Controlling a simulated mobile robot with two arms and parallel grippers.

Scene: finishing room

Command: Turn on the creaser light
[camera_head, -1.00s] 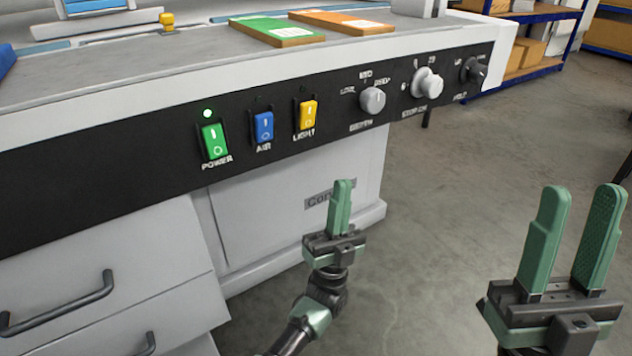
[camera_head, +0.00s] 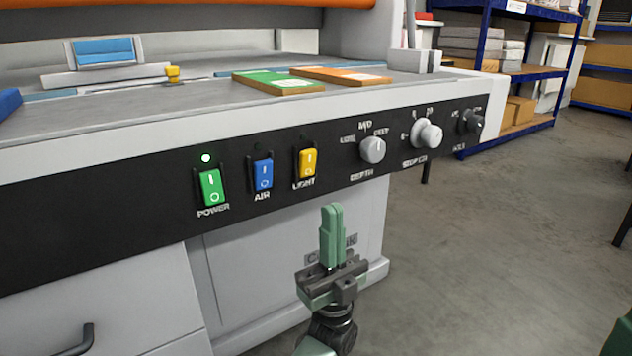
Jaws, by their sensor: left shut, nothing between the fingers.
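The yellow LIGHT rocker switch (camera_head: 308,163) is on the black control panel (camera_head: 110,212) at the front of the machine. No lit lamp shows above it. Left of it are the blue AIR switch (camera_head: 263,174) and the green POWER switch (camera_head: 211,188), with a lit green lamp (camera_head: 206,158) above POWER. My left gripper (camera_head: 332,210) is shut and empty, its green fingers pointing up, below and slightly right of the LIGHT switch in the picture and apart from it. Of my right gripper, at most a green sliver shows at the lower right edge.
Right of the switches are the DEPTH knob (camera_head: 373,149) and two more knobs. A green board (camera_head: 278,82) and an orange board (camera_head: 342,75) lie on the worktop. Drawers are below the panel. Blue shelving (camera_head: 520,135) stands at the back right; the floor between is clear.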

